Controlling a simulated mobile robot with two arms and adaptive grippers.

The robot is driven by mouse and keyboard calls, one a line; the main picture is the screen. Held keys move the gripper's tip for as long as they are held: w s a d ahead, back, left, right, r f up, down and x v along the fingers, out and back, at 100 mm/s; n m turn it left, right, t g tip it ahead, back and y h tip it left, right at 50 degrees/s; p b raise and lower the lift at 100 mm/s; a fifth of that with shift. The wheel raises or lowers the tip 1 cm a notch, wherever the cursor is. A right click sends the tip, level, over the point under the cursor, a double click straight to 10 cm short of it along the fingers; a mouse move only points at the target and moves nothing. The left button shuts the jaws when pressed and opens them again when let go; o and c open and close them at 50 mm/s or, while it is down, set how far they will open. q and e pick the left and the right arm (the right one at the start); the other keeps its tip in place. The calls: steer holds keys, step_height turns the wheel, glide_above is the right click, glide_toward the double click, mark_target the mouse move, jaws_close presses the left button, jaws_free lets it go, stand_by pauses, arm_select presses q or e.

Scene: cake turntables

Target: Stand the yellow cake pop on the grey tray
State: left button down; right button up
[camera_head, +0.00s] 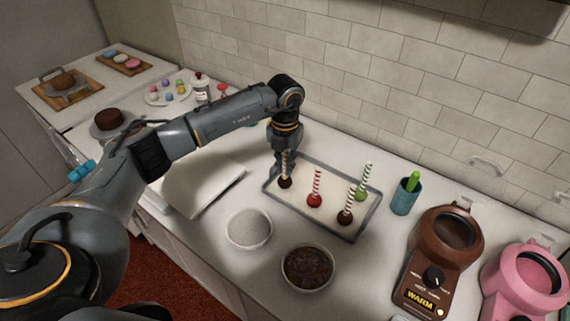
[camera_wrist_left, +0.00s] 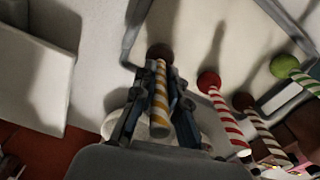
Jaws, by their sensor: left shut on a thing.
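The yellow cake pop has a dark brown ball (camera_head: 285,183) and a yellow-and-white striped stick, which shows in the left wrist view (camera_wrist_left: 160,105). My left gripper (camera_head: 284,160) points down, shut on the stick with the ball below its fingertips. The cake pop looks upright over the left end of the grey tray (camera_head: 307,215), inside the rim. I cannot tell whether the ball touches the tray's pale surface. The left gripper fingers (camera_wrist_left: 153,80) flank the stick in the left wrist view. My right gripper is out of view.
A red pop (camera_head: 314,201), a brown pop (camera_head: 345,217) and a green pop (camera_head: 362,194) stand on the tray to the right. A white bowl (camera_head: 249,229) and a dark-filled bowl (camera_head: 307,268) sit in front. A teal cup (camera_head: 405,197) and brown warmer (camera_head: 440,250) stand right.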

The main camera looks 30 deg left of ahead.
arm_select(q)
steer(key=shift+f, duration=0.45)
steer(key=c, duration=1.3)
jaws_free()
step_height(320, 180, up, 12)
steer(key=shift+r, duration=0.1)
